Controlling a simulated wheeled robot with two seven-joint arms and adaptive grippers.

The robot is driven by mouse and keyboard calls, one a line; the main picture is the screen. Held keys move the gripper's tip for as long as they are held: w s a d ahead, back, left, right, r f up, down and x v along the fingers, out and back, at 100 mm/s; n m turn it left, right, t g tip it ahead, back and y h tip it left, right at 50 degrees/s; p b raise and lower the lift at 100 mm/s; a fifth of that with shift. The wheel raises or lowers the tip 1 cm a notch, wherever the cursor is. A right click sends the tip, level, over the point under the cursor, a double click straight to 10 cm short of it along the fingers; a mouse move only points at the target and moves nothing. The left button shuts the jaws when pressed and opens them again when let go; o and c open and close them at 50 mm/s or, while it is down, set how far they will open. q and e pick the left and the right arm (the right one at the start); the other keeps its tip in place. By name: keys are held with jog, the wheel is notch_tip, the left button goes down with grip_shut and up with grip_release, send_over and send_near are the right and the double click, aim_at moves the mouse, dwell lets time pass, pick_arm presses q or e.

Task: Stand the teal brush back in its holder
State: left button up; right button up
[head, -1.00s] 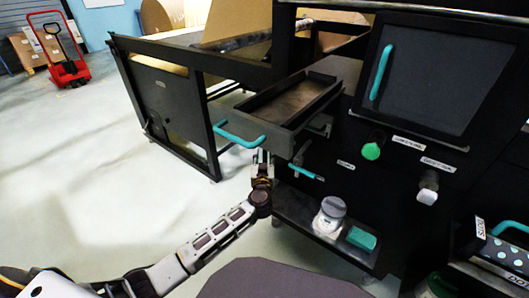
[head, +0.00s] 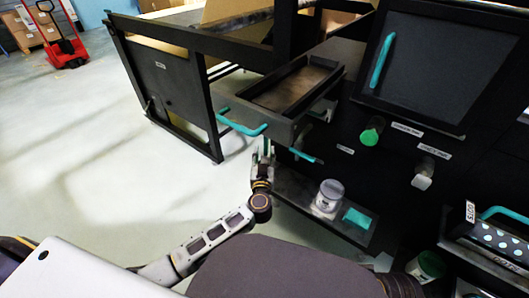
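My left gripper (head: 264,152) points upward below the open drawer's (head: 258,115) front, to the right of its teal handle (head: 241,123). Its fingers are small and dark against the floor, and whether anything is between them is unclear. A short teal bar (head: 302,155) shows on the dark machine front just right of the gripper; I cannot tell if it is the brush or a handle. A teal block (head: 357,218) lies on the low shelf beside a white jar (head: 329,193). No brush or holder can be made out for certain. My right gripper is out of view.
A green knob (head: 370,132) and a white knob (head: 423,175) stick out of the machine front. A tray with a teal handle and a dotted box (head: 502,245) stands at the lower right. Open pale floor (head: 130,170) lies to the left.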

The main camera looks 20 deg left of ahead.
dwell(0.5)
pick_arm(q)
jog(key=s+d+r+m+t+h, duration=0.1)
jog(key=s+d+r+m+h, duration=0.15)
jog(key=d+h, duration=0.25)
jog(key=s+d+r+m+t+h, duration=0.1)
jog(key=s+d+r+m+h, duration=0.15)
jog(key=d+h, duration=0.2)
jog(key=s+d+f+m+g+h, duration=0.1)
jog(key=s+d+m+g+h, duration=0.45)
jog(key=s+d, duration=0.2)
jog(key=s+a+f+g+y, duration=0.2)
jog(key=s+a+f+g, duration=0.1)
jog(key=s+f+g, duration=0.45)
jog(key=s+a+f+n+g+y, duration=0.3)
jog(key=s+a+f+n+y, duration=0.2)
jog(key=s+a+f, duration=0.3)
jog(key=s+a+y, duration=0.1)
jog(key=s+a, duration=0.2)
jog(key=a, duration=0.1)
jog(key=shift+a+y, duration=0.25)
jog(key=shift+y, duration=0.15)
jog(key=shift+f, duration=0.1)
